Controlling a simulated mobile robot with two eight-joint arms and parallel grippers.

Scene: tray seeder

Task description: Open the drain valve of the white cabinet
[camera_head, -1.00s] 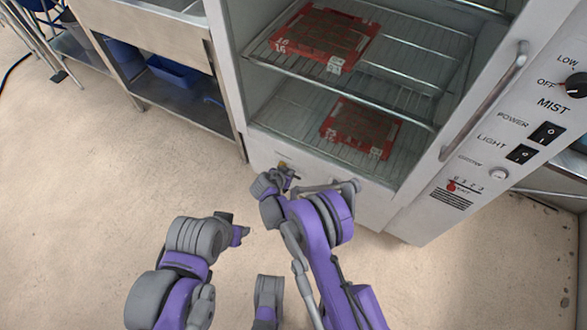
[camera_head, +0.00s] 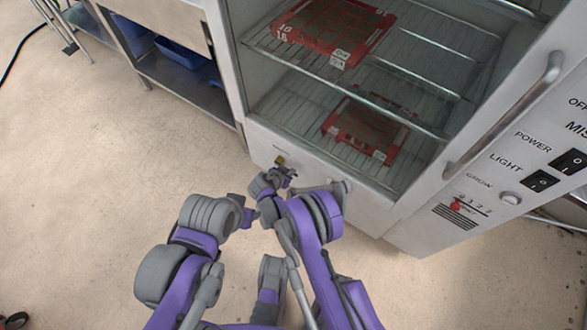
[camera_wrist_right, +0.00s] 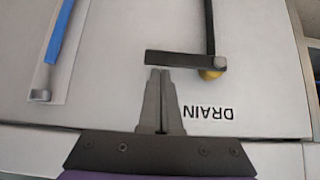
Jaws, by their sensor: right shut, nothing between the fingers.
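The white cabinet (camera_head: 408,232) stands ahead, its lower front panel facing me. Its drain valve shows in the right wrist view as a black lever (camera_wrist_right: 180,58) lying across the picture, with a brass fitting (camera_wrist_right: 212,74) at its right end. An upside-down DRAIN label (camera_wrist_right: 208,111) is below the fitting. In the head view the brass part (camera_head: 280,160) is small, just beyond my right gripper (camera_head: 287,173). That gripper (camera_wrist_right: 160,72) is shut and empty, its tips at the lever's lower edge; contact is unclear. My left gripper (camera_head: 250,216) is beside the right arm; its jaws are unclear.
Red trays (camera_head: 335,30) lie on wire shelves inside the cabinet. A handle (camera_head: 508,112) and a switch panel (camera_head: 541,181) are at right. A blue bar (camera_wrist_right: 58,32) is left of the lever. A metal bench (camera_head: 190,92) stands left; the floor (camera_head: 90,190) is clear.

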